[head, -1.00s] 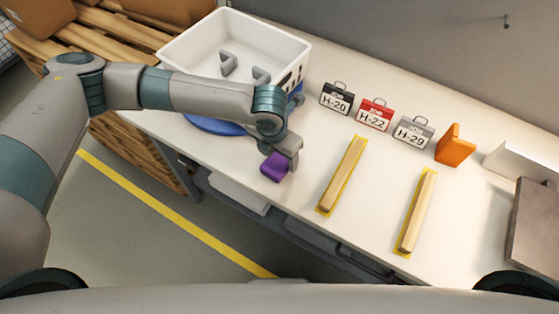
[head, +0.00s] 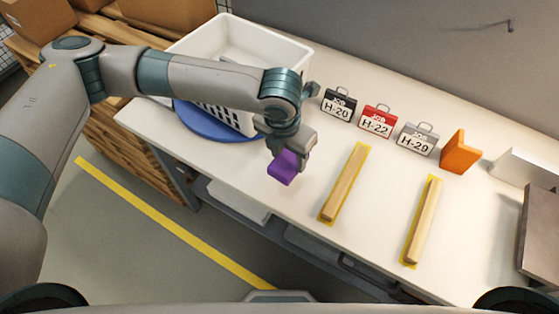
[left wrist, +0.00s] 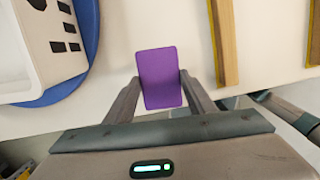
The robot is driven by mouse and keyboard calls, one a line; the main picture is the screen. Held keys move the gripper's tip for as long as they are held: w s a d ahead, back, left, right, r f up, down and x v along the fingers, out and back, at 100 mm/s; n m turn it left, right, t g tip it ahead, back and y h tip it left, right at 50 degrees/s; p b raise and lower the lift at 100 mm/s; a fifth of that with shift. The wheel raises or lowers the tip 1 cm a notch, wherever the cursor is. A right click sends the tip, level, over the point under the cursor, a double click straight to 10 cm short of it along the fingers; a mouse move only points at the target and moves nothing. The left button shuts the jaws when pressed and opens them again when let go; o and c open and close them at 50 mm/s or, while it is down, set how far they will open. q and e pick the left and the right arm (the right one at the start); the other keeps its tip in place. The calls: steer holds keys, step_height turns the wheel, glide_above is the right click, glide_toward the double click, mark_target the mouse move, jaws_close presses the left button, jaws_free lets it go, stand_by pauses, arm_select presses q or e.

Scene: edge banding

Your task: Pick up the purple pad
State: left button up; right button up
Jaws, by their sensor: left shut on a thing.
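The purple pad (head: 284,168) is held by my left gripper (head: 296,155) near the front edge of the table, left of the wooden strips. In the left wrist view the purple pad (left wrist: 160,78) stands between the two fingers of the left gripper (left wrist: 160,92), which are shut on its sides. In the head view the pad appears tilted and seems to be above the table top; its exact height is hard to tell. My right gripper does not show.
A white basket (head: 283,49) stands on a blue disc (head: 200,122) at the left. Job tags H-20 (head: 338,104), H-22 (head: 376,122) and H-29 (head: 417,140), and an orange block (head: 459,152), stand behind two wooden strips (head: 345,183) (head: 423,221).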

arm_select(q)
steer(key=s+d+r+b, duration=0.2)
steer(key=s+d+r, duration=0.2)
steer(key=d, duration=0.4)
steer(key=shift+s+r+b, duration=0.3)
steer(key=shift+r+b, duration=0.05)
steer(key=shift+r, duration=0.45)
